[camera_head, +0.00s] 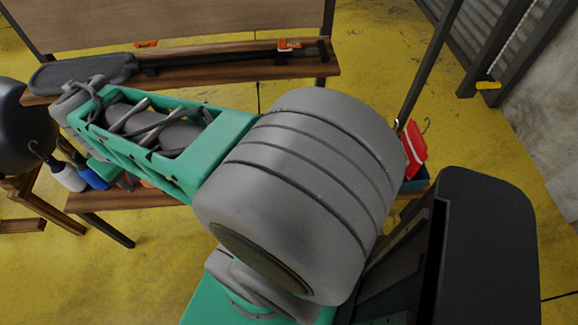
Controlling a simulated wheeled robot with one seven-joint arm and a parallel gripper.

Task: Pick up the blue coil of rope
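I cannot make out a blue coil of rope for certain. A small blue item (92,179) shows on the lower wooden shelf at the left, partly hidden by my teal and grey arm. It is too small and covered to tell whether it is rope. My arm fills the middle of the view and hides much of this shelf. My gripper is not visible.
A grey paddle (85,72) lies on the upper wooden shelf (215,67). A white item (68,178) sits beside the blue one. A dark rounded object (22,125) stands at the left edge. A red item (415,150) is at the right. Yellow floor (400,55) is open behind.

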